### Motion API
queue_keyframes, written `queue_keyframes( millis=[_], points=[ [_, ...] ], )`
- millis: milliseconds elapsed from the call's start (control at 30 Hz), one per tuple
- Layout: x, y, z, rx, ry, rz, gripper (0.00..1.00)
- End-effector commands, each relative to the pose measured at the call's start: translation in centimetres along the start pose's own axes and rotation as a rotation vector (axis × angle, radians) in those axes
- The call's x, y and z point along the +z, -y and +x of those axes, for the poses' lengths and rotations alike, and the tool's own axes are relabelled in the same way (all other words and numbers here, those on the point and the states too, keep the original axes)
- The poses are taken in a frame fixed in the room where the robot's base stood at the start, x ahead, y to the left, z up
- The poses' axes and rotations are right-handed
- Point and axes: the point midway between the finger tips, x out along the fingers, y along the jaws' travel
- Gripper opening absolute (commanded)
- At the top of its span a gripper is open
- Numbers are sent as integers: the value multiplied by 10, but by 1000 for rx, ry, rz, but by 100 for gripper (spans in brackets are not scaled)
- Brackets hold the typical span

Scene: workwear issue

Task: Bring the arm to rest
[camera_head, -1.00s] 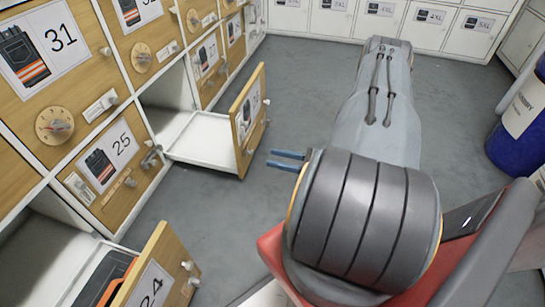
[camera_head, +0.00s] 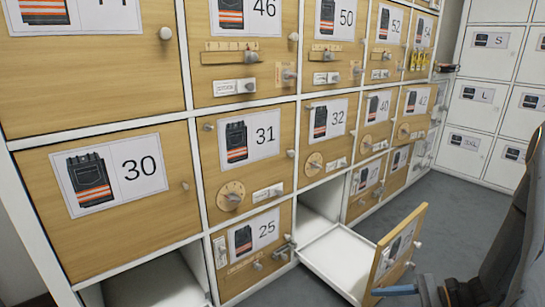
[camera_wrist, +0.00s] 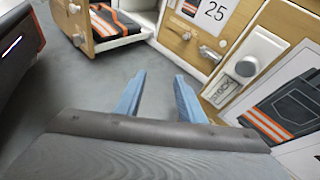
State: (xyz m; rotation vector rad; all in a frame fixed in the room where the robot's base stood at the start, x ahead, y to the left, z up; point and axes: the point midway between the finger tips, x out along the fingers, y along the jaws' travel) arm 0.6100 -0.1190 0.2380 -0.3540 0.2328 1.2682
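My gripper shows in the wrist view (camera_wrist: 157,98) with its two blue fingers spread apart and nothing between them; grey floor shows beyond them. In the head view, part of my gripper (camera_head: 398,290) shows at the bottom right, in front of the pulled-out drawer. My grey arm stands along the right edge of the head view and is mostly cut off. In the wrist view, a drawer front with a trousers picture (camera_wrist: 290,110) is close to the right of the fingers. I cannot tell whether it touches them.
The open white drawer (camera_head: 335,262) juts out beside compartment 25 (camera_head: 250,248). Another open drawer holding dark, orange-striped trousers (camera_wrist: 108,22) shows in the wrist view. Numbered wooden doors fill the wall. White lockers (camera_head: 475,105) stand at the back right. Grey floor (camera_head: 440,205) lies clear before them.

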Motion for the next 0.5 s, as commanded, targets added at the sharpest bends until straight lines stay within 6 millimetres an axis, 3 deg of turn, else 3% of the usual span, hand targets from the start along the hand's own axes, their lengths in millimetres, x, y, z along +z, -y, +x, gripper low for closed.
queue_keyframes(
  millis=[100,500],
  points=[
    [33,-13,11,167,-105,-115,36],
    [112,-56,13,622,-452,-587,36]
  ],
)
